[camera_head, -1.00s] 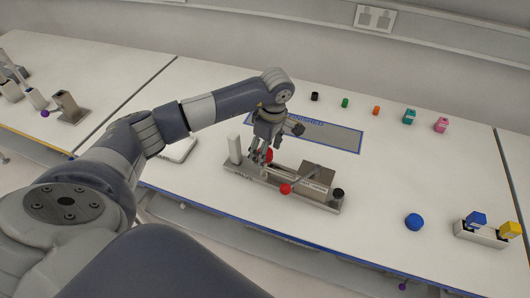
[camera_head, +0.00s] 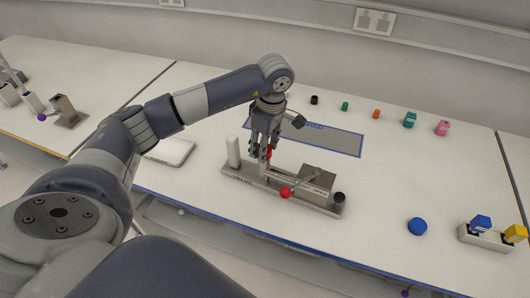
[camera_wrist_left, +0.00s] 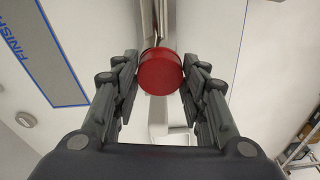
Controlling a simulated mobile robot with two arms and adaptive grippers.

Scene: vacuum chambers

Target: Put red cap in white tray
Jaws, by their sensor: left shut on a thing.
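The red cap (camera_wrist_left: 160,72) sits between the fingers of my left gripper in the left wrist view. In the head view my left gripper (camera_head: 262,152) points down over the metal fixture (camera_head: 240,178), shut on the cap (camera_head: 268,152), which is mostly hidden by the fingers. I cannot tell whether the cap still touches the fixture. The white tray (camera_head: 172,152) lies flat on the table, left of the fixture, and looks empty. My right gripper is not in view.
The fixture carries a white post (camera_head: 233,151), a lever with a red ball knob (camera_head: 285,193) and a black knob (camera_head: 339,197). A blue-edged mat (camera_head: 340,142) lies behind. Several small coloured pieces stand at the back, and a blue round object (camera_head: 417,226) is at right.

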